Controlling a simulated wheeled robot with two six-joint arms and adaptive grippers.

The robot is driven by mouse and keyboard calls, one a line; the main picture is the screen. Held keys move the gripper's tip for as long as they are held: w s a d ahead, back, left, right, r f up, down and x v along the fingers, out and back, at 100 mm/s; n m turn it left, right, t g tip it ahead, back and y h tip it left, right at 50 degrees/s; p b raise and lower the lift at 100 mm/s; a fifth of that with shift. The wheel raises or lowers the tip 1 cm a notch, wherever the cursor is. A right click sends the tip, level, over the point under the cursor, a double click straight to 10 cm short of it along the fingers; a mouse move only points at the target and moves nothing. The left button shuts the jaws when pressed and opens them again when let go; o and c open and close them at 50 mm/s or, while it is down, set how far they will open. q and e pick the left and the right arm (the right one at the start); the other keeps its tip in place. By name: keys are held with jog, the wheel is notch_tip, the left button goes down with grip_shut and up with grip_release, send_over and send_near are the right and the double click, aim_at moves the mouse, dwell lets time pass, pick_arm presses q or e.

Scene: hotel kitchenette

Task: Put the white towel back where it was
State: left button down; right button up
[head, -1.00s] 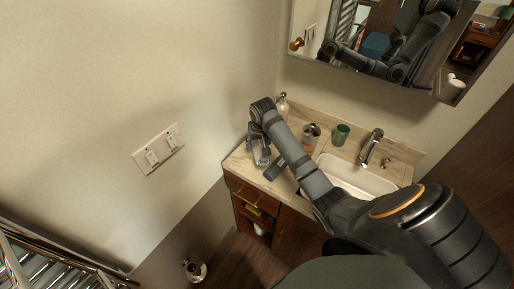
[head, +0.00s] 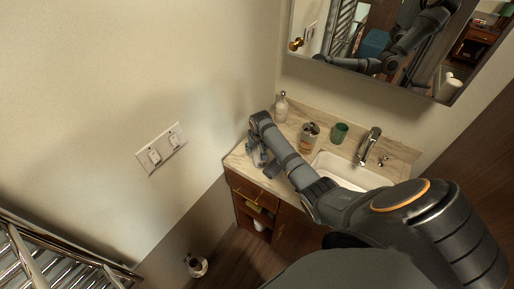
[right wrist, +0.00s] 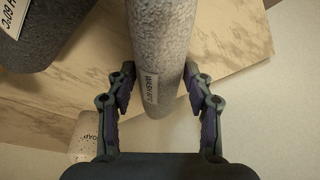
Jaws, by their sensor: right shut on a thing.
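My right gripper (head: 260,158) is over the left end of the marble counter, with its fingers pointing down. In the right wrist view the right gripper (right wrist: 160,88) is shut on a pale, speckled, rolled towel (right wrist: 164,40) with a small label reading roughly "WASH". The roll runs up out of the top of that view, so its far end is hidden. In the head view the towel is mostly hidden by the gripper. My left gripper is not in view.
A dark grey roll with a label (right wrist: 45,25) and a soap container (right wrist: 85,140) are near the gripper. A pale bottle (head: 281,108), a canister (head: 308,138), a green cup (head: 339,133) and the sink (head: 350,172) share the counter. Chrome rails (head: 70,255) stand lower left.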

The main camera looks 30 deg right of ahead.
jog(key=o, duration=1.3)
jog(key=shift+f, duration=0.1)
jog(key=v, duration=1.2)
jog(key=shift+b, duration=0.45)
